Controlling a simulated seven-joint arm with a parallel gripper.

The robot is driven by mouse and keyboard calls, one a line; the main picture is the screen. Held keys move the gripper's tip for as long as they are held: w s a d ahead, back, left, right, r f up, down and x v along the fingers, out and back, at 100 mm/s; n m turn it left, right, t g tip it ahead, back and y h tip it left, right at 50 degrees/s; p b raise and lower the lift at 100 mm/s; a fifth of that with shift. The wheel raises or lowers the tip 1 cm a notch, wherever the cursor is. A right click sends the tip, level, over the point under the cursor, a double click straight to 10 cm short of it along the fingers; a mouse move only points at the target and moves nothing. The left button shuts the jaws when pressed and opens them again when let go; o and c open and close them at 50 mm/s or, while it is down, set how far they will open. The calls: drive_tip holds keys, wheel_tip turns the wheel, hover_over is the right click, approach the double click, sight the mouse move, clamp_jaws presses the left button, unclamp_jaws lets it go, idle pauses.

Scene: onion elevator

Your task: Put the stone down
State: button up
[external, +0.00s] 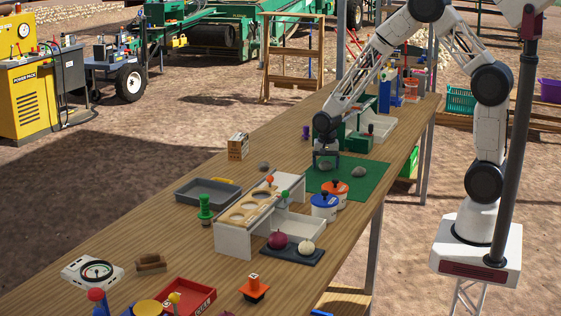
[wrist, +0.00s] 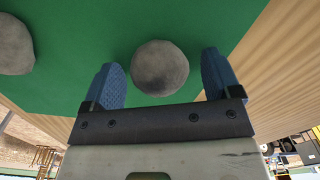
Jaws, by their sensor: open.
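My gripper (external: 326,158) is low over the green mat (external: 318,185) on the long wooden table. In the wrist view my gripper's blue fingers (wrist: 160,66) are open, one on each side of a round grey stone (wrist: 160,70), with green showing on both sides of it. The stone appears to rest on the mat. A second grey stone (wrist: 14,46) lies on the mat at the upper left of the wrist view. In the external view a stone (external: 358,172) lies on the mat right of my gripper. Another stone (external: 264,167) lies on bare wood left of the mat.
A blue pot (external: 324,207) and an orange-lidded pot (external: 335,193) stand at the mat's near edge. A white rack with round holes (external: 243,212) is left of them. Green boxes (external: 358,140) stand behind the mat. A grey tray (external: 208,190) lies farther left.

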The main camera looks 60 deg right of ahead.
sight(326, 161)
wheel_tip(326, 161, up, 12)
idle(0.6)
drive_tip(key=shift+r, duration=0.1)
idle(0.5)
drive_tip(key=s+a+r+n+t, duration=0.1)
drive_tip(key=s+a+r+n, duration=0.2)
drive_tip(key=s+r, duration=0.45)
drive_tip(key=s+a+r+n, duration=0.3)
drive_tip(key=s+r, duration=0.4)
drive_tip(key=s, duration=0.2)
drive_tip(key=s+a+r+n, duration=0.1)
drive_tip(key=s+r+n, duration=0.1)
drive_tip(key=s, duration=0.7)
drive_tip(key=s+a+r+n+t, duration=0.1)
drive_tip(key=s+n, duration=0.4)
drive_tip(key=s, duration=0.5)
drive_tip(key=shift+a+r+t, duration=0.3)
drive_tip(key=shift+a+r, duration=0.15)
drive_tip(key=shift+r, duration=0.05)
